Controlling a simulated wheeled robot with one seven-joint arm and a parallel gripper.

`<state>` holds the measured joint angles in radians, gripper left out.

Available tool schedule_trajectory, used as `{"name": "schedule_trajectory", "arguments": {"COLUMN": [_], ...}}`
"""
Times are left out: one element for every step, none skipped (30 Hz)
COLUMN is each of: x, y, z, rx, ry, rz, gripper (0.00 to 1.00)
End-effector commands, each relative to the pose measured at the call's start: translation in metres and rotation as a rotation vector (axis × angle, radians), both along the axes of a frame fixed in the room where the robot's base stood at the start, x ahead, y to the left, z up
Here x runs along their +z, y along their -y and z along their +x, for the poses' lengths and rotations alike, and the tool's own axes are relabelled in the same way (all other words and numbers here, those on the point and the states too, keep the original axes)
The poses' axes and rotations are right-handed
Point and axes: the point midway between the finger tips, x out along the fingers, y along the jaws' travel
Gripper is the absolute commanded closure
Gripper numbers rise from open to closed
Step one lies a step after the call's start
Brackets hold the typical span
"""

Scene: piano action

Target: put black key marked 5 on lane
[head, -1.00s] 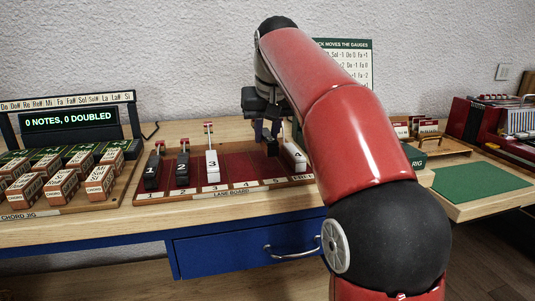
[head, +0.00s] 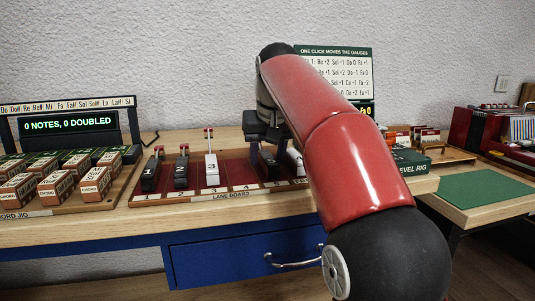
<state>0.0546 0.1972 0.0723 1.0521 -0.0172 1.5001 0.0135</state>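My gripper (head: 267,148) points down over the right part of the red lane board (head: 232,176). Its fingers are around a black key (head: 269,168), and it looks shut on it. The key is upright at the lane marked 5, low at the board; I cannot tell whether it touches. Its number is not readable. A white key (head: 296,161) stands right of it, partly hidden by my arm. Black keys marked 1 (head: 150,174) and 2 (head: 181,173) and a white key marked 3 (head: 212,170) stand in lanes 1, 2 and 3. Lane 4 looks empty.
A chord jig (head: 60,203) with several wooden blocks is at the left, below a display (head: 68,122) reading 0 notes, 0 doubled. A sign (head: 340,72) is behind my arm. A green mat (head: 480,188) lies at the right. A blue drawer (head: 235,252) is under the table.

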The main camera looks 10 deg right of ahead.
Motion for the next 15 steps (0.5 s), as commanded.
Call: {"name": "schedule_trajectory", "arguments": {"x": [0.0, 0.0, 0.0, 0.0, 0.0, 0.001, 0.002, 0.004, 0.008, 0.011, 0.015, 0.021, 0.027, 0.033, 0.042], "y": [0.0, 0.0, 0.0, 0.0, 0.0, 0.0, 0.0, 0.0, 0.0, 0.0, 0.0, 0.0, 0.0, 0.0, 0.0], "z": [0.0, 0.0, 0.0, 0.0, 0.0, 0.0, 0.0, 0.0, -0.001, -0.002, -0.004, -0.006, -0.008, -0.01, -0.013], "rx": [0.0, 0.0, 0.0, 0.0, 0.0, 0.0, 0.0, 0.0, 0.0, 0.0, 0.0, 0.0, 0.0, 0.0, 0.0], "ry": [0.0, 0.0, 0.0, 0.0, 0.0, 0.0, 0.001, 0.001, 0.002, 0.002, 0.002, 0.003, 0.004, 0.003, 0.004], "rz": [0.0, 0.0, 0.0, 0.0, 0.0, 0.0, 0.0, 0.0, 0.0, 0.0, 0.0, 0.0, 0.0, 0.0, 0.0], "gripper": [0.56, 0.56, 0.56, 0.56, 0.56, 0.56, 0.56, 0.56, 0.56, 0.56, 0.56, 0.56, 0.56, 0.56, 0.56]}}
